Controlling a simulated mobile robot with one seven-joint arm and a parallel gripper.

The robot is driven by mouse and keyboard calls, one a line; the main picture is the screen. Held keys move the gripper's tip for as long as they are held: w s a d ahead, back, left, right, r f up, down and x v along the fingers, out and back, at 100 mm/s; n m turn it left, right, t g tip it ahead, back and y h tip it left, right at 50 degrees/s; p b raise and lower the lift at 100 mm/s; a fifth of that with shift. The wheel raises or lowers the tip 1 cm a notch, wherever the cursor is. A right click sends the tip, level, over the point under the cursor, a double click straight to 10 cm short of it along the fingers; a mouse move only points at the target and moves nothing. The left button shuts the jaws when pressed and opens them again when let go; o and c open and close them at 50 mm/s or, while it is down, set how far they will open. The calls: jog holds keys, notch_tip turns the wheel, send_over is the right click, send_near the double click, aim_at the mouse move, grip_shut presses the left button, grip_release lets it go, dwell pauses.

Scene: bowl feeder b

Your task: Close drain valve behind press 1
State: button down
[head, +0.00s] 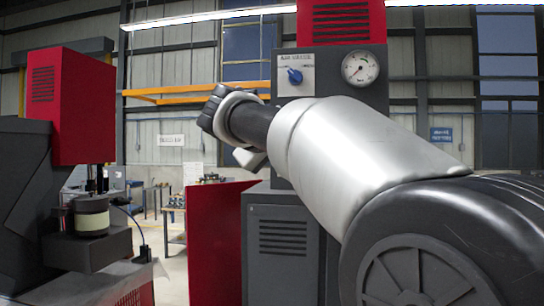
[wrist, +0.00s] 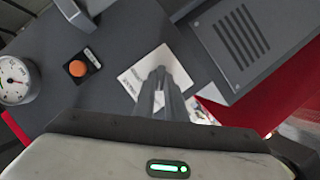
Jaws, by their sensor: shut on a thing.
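In the wrist view my gripper (wrist: 160,78) points at a white label plate (wrist: 138,80) on the dark grey face of a machine. Its fingers are together and shut on a part at the plate. They cover most of that part, so I cannot tell its shape or which way it is turned. The plate's lettering is too small to read. In the head view my arm hides this part of the machine, and my fingertips do not show. I cannot make out a drain valve by name in either view.
A blue knob (head: 295,75) and a pressure gauge (head: 360,68) sit on the machine's upper face. An orange button (wrist: 77,68) lies left of my fingers in the wrist view. A vented cabinet (head: 283,250) and red panel (head: 210,240) stand below. Another red machine (head: 75,105) is left.

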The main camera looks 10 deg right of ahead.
jog(key=shift+d+f, duration=0.15)
jog(key=shift+f, duration=0.1)
jog(key=c, duration=1.8)
grip_release()
jog(key=shift+r, duration=0.1)
jog(key=shift+r, duration=0.1)
jog(key=shift+w+d, duration=0.1)
jog(key=shift+w, duration=0.05)
jog(key=b+v, duration=0.1)
jog(key=v, duration=1.6)
